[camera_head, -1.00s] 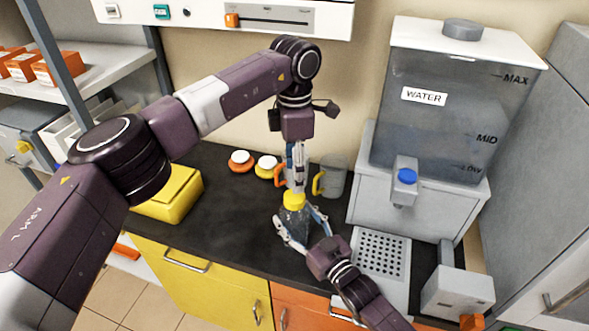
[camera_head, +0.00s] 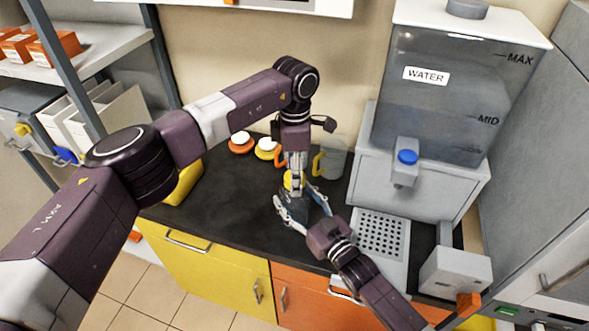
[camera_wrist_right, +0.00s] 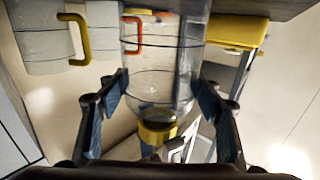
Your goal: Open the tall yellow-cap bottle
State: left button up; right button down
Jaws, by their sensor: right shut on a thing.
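The tall clear bottle (camera_head: 291,208) with the yellow cap (camera_head: 288,181) is upright over the black counter. My right gripper (camera_head: 303,208) is shut on the bottle's body from the front right. In the right wrist view the picture is inverted: the clear bottle (camera_wrist_right: 160,80) lies between my fingers, its yellow cap (camera_wrist_right: 157,132) low in the picture. My left gripper (camera_head: 294,186) points down from above, its fingertips at the cap and partly covering it. Whether those fingers are closed on the cap is hard to tell.
A grey mug with a yellow handle (camera_head: 331,160) stands just behind the bottle. Two white-topped lids, orange (camera_head: 240,143) and yellow (camera_head: 266,148), lie at the back. The water tank (camera_head: 450,95) and perforated drip tray (camera_head: 381,235) are to the right.

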pick_arm(q)
jog(key=shift+c, duration=0.4)
jog(key=c, duration=1.1)
jog(key=n, duration=0.4)
jog(key=shift+c, duration=0.2)
jog(key=n, duration=0.5)
jog(key=shift+n, duration=0.4)
jog(key=shift+r, duration=0.2)
jog(key=shift+r, duration=1)
